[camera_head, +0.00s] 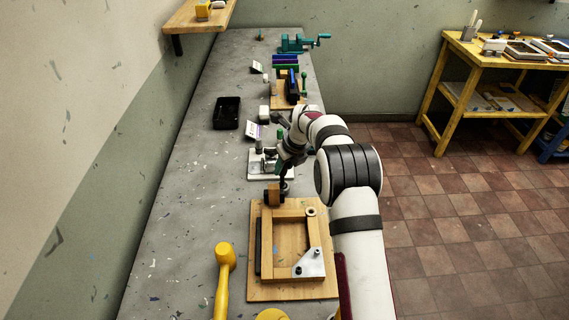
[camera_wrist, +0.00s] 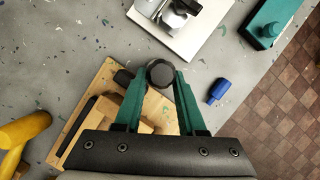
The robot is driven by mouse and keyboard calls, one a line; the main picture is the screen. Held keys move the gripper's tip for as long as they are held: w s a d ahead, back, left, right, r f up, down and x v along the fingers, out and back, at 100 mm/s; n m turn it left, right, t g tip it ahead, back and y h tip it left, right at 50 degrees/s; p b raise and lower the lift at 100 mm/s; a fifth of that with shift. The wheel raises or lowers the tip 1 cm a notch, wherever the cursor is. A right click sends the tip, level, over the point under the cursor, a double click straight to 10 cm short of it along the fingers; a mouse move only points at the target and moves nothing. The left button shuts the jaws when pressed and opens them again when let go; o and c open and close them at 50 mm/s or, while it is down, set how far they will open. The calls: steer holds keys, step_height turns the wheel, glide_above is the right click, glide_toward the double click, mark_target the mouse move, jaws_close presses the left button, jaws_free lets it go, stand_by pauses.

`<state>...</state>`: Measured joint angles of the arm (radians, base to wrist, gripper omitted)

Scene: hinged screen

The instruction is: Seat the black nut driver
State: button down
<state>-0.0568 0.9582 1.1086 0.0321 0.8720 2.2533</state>
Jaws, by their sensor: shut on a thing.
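The black nut driver (camera_wrist: 160,72) shows in the wrist view as a round black end between the tips of my two green fingers. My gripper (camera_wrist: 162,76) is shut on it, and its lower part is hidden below. I cannot tell which place receives the driver.
The board carries a wooden frame (camera_head: 263,230), a black bar (camera_head: 258,249) and a white corner plate (camera_head: 311,264). A yellow mallet (camera_head: 223,270) lies left of it. A black tray (camera_head: 227,113) stands farther back. A blue piece (camera_wrist: 217,91) lies right of my fingers.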

steer(key=shift+f, duration=0.55)
steer(key=shift+c, duration=2.1)
jaws_free()
steer(key=v, duration=1.5)
steer(key=shift+r, duration=0.4)
steer(key=shift+s+d, duration=0.1)
steer(key=shift+s, duration=0.05)
steer(key=s+r+n+g, duration=0.1)
steer(key=s+r+n, duration=0.3)
steer(key=s+n, duration=0.85)
steer(key=s+f+n+g, duration=0.1)
steer(key=s+n, duration=0.5)
steer(key=s, duration=0.8)
steer(key=s+f+n+g, duration=0.2)
steer(key=s+f+n, duration=0.2)
steer(key=s, duration=1.1)
steer(key=shift+d+n, duration=0.45)
steer(key=shift+n, duration=0.4)
